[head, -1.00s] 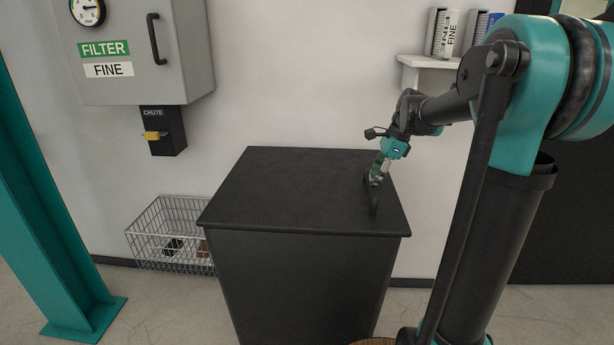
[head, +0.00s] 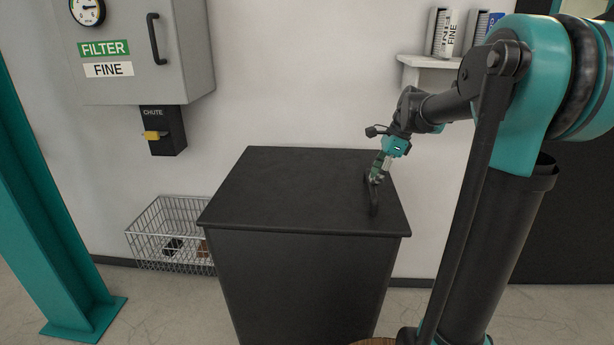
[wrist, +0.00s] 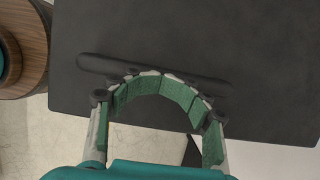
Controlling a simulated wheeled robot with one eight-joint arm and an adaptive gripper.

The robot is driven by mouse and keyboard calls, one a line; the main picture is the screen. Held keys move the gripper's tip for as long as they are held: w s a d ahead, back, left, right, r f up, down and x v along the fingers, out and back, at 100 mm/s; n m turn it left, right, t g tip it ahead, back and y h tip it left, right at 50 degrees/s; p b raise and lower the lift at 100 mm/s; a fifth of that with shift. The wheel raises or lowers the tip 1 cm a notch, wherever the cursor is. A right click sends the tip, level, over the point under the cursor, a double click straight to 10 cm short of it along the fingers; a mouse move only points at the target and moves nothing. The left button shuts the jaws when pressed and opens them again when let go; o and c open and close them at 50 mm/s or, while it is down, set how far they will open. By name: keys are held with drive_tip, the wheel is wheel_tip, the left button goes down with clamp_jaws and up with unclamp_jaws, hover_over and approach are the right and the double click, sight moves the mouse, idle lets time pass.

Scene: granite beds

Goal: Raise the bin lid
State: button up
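The bin (head: 300,285) is a dark box with a flat black lid (head: 290,185), which lies level on it. A dark bar handle (head: 374,200) stands near the lid's right edge. My gripper (head: 376,178) is at the far part of this handle. In the wrist view, the handle (wrist: 205,84) crosses just beyond the fingertips. The green-padded fingers of my gripper (wrist: 150,77) are curled into a closed arc, tips together and overlapping the bar. Nothing shows inside the arc. Whether the tips touch or hook the bar is hard to tell.
A grey filter cabinet (head: 180,80) with a black chute (head: 163,120) hangs on the wall at the left. A wire basket (head: 165,235) stands on the floor left of the bin. The lid top is otherwise clear.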

drive_tip(key=shift+v, duration=2.7)
drive_tip(key=shift+d+r, duration=0.1)
drive_tip(key=v, duration=1.1)
drive_tip(key=shift+r, duration=0.4)
drive_tip(key=shift+d, duration=0.1)
